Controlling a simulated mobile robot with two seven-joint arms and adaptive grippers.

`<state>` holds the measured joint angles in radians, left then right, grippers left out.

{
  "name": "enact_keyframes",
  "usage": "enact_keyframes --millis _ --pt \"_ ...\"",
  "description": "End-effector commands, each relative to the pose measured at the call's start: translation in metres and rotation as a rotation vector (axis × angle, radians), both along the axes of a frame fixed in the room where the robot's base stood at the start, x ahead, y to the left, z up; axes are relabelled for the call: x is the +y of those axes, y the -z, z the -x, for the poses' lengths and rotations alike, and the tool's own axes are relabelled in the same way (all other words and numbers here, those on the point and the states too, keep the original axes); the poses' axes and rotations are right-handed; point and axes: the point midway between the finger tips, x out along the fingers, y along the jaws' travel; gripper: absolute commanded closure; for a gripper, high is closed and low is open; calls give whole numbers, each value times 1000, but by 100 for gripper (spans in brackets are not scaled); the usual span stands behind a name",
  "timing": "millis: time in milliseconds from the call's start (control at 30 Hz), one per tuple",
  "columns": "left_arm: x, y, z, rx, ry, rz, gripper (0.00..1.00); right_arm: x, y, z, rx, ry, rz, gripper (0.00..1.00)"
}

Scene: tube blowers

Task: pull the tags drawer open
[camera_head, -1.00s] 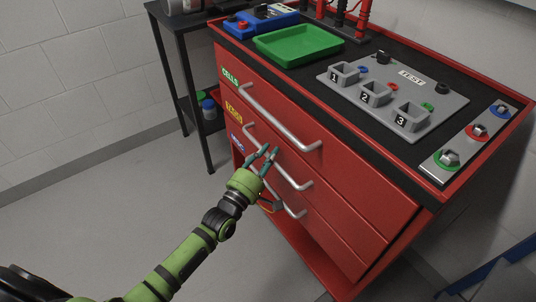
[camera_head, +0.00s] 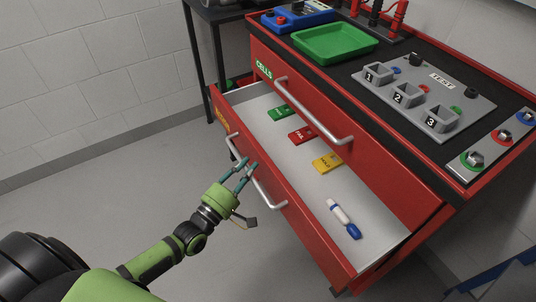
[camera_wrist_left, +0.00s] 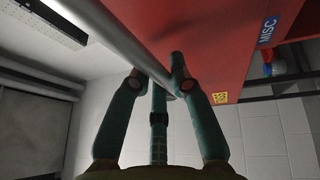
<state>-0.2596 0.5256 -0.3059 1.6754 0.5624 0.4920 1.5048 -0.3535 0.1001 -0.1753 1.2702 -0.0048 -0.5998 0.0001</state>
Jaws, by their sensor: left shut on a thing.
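The tags drawer (camera_head: 312,232) is the middle drawer of the red cabinet, with a yellow label on its front. It stands well open and its pale inside shows. In it lie a green tag (camera_head: 283,113), a red tag (camera_head: 302,135), a yellow tag (camera_head: 327,163) and a white and blue marker (camera_head: 344,219). My left gripper (camera_head: 246,170) is shut on the drawer's metal handle (camera_head: 267,195). In the left wrist view the fingers (camera_wrist_left: 156,75) close around the handle bar (camera_wrist_left: 125,42). My right gripper is not in view.
The closed top drawer's handle (camera_head: 318,117) is above the open drawer. On the cabinet top are a green tray (camera_head: 334,44) and a grey test panel (camera_head: 425,98). A dark side table (camera_head: 221,12) stands behind at left. The floor left of the cabinet is clear.

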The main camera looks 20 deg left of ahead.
Motion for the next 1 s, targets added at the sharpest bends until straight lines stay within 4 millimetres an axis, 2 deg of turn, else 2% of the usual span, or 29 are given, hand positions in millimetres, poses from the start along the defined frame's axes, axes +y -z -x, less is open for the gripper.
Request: enact_keyframes --millis 33,200,400,633,967,1000 --pt "8 -1 11 6 1 -3 100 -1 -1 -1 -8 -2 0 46" --pt "28 0 36 5 1 -2 100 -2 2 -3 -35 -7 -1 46" --pt "42 0 54 2 0 0 100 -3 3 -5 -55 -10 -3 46" --pt "48 0 61 1 0 2 100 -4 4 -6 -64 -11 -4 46" --pt "48 0 61 -1 0 1 100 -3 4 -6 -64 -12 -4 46" --pt "48 0 61 -1 0 1 63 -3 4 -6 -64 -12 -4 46"
